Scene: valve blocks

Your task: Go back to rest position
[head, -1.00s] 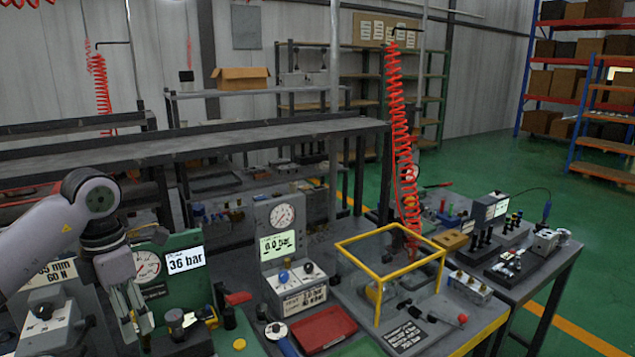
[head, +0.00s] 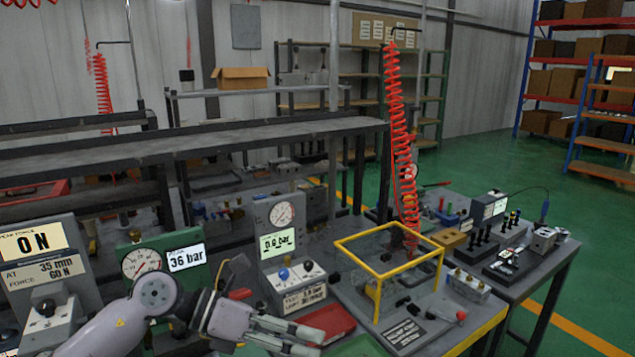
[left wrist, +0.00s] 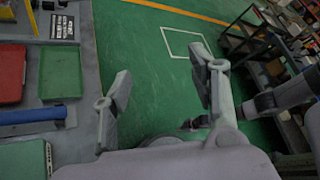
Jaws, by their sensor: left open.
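My left arm comes in from the bottom left of the head view. My left gripper (head: 300,339) is open and empty, low at the front of the bench, in front of the red tray (head: 328,322). In the left wrist view the two fingers of my left gripper (left wrist: 160,92) stand apart with green floor between them. The red tray (left wrist: 11,72) and a green tray (left wrist: 61,72) lie to their left on the bench. My right gripper is not in the head view.
A green gauge unit reading 36 bar (head: 160,259), a grey gauge unit (head: 281,243) and a force tester (head: 45,270) stand on the bench. A yellow frame (head: 390,258) stands right of the tray. In the left wrist view, open floor (left wrist: 150,45) lies beyond the bench edge.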

